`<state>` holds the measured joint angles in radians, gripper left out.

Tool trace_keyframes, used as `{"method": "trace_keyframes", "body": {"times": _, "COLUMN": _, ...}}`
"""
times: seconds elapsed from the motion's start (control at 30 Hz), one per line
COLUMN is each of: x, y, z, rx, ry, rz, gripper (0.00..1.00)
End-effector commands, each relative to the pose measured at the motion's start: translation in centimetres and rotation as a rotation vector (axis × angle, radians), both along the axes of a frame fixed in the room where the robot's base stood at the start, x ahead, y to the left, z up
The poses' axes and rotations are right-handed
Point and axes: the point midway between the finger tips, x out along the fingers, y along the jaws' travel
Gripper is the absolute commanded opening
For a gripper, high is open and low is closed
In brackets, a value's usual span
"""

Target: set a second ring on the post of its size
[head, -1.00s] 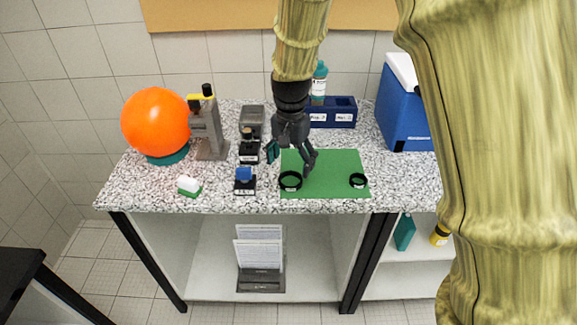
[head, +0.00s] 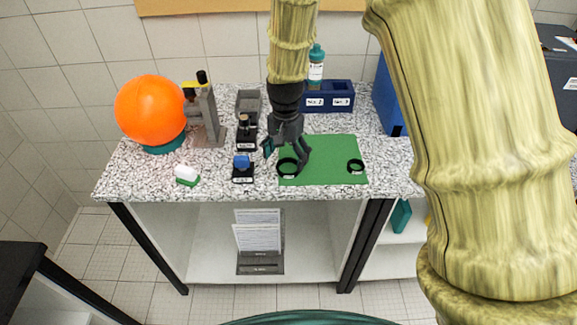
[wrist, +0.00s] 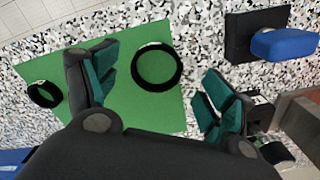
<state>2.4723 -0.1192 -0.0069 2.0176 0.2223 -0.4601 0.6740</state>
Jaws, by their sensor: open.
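A larger black ring (head: 287,176) lies on the left part of the green mat (head: 325,150); a smaller black ring (head: 356,173) lies near its right edge. My gripper (head: 286,157) is open and empty, just above the larger ring, fingers spread to either side. In the wrist view the larger ring (wrist: 157,89) shows between and beyond the open fingers; the smaller ring (wrist: 42,105) is outside the left one. Left of the mat, a blue-topped piece on a black base (head: 242,168) stands in front of a dark-topped piece on a labelled base (head: 246,138). Neither is clearly recognisable as a post.
An orange ball (head: 150,108) on a teal base and a grey instrument (head: 205,115) stand left. A white-green block (head: 187,175) lies near the front edge. A grey bin (head: 249,102), blue labelled bin (head: 328,97), teal-capped bottle (head: 316,68) and blue box (head: 388,105) stand behind.

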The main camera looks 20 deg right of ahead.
Motion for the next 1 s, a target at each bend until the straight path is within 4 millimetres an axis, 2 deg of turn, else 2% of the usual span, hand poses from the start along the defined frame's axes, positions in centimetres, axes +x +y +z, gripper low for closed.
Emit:
{"method": "trace_keyframes", "body": {"times": 0.3, "x": -0.2, "y": -0.1, "z": -3.1, "rx": 0.000, "ry": 0.003, "rz": 0.002, "gripper": 0.82}}
{"method": "trace_keyframes", "body": {"times": 0.7, "x": -0.1, "y": -0.1, "z": -3.9, "rx": 0.001, "ry": 0.001, "rz": 0.001, "gripper": 0.82}}
{"method": "trace_keyframes", "body": {"times": 0.9, "x": -0.1, "y": -0.1, "z": -3.9, "rx": 0.001, "ry": 0.001, "rz": 0.001, "gripper": 0.46}}
{"method": "trace_keyframes", "body": {"times": 1.0, "x": -0.1, "y": -0.1, "z": -3.9, "rx": 0.000, "ry": 0.001, "rz": 0.001, "gripper": 0.44}}
